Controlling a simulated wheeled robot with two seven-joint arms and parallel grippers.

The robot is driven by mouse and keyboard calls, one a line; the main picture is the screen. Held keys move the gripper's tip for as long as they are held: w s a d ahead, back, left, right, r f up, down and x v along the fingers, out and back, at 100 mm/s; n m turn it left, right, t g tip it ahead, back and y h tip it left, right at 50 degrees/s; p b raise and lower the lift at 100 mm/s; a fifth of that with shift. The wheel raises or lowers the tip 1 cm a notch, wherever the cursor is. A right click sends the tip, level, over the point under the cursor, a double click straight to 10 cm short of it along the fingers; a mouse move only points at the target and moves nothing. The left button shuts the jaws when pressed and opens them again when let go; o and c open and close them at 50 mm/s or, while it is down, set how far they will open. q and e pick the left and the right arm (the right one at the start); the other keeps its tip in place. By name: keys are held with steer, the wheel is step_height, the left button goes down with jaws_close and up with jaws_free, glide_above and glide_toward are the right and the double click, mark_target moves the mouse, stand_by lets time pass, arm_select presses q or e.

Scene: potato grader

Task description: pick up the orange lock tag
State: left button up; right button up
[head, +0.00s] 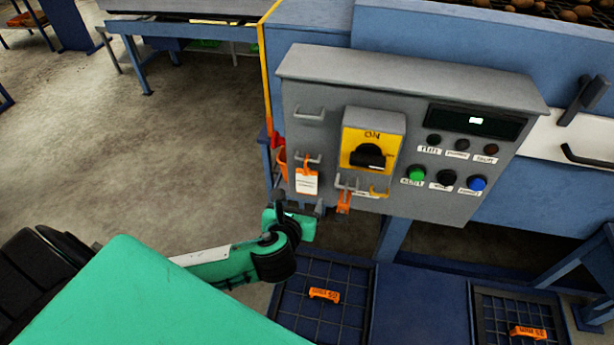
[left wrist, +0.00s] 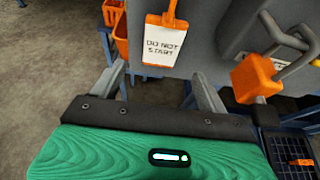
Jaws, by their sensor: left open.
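The orange lock tag (head: 306,182) hangs from a hook on the grey control panel, left of the yellow ON switch. It has an orange top and a white card, which reads DO NOT START in the left wrist view (left wrist: 163,44). My left gripper (head: 301,207) is open and empty, just below the tag. In the left wrist view its fingers (left wrist: 162,84) stand apart, with the tag's card beyond and above the gap between them. My right gripper is not in view.
An orange padlock (left wrist: 256,78) hangs from a grey loop to the right of the tag. The control panel (head: 440,100) has buttons and a switch (head: 368,155). Orange bins (left wrist: 117,25) stand left of the panel. Orange pieces (head: 324,295) lie on the blue grated trays (head: 350,330) below.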

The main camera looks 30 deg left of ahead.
mark_target(306, 188)
arm_select(q)
steer(key=p+x, duration=0.1)
steer(key=x, duration=0.1)
steer(key=shift+w, duration=0.3)
steer(key=p+x, duration=0.1)
steer(key=x, duration=0.2)
steer(key=shift+w+f, duration=0.1)
steer(key=shift+f, duration=0.05)
steer(key=shift+w+a+f+p, duration=0.2)
steer(key=shift+w+f+p, duration=0.15)
steer(key=shift+w, duration=0.15)
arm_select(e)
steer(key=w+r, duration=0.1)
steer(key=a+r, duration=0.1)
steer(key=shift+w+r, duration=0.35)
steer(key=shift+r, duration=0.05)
arm_select(q)
steer(key=shift+c, duration=0.5)
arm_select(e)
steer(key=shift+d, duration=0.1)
arm_select(q)
steer(key=c, duration=1)
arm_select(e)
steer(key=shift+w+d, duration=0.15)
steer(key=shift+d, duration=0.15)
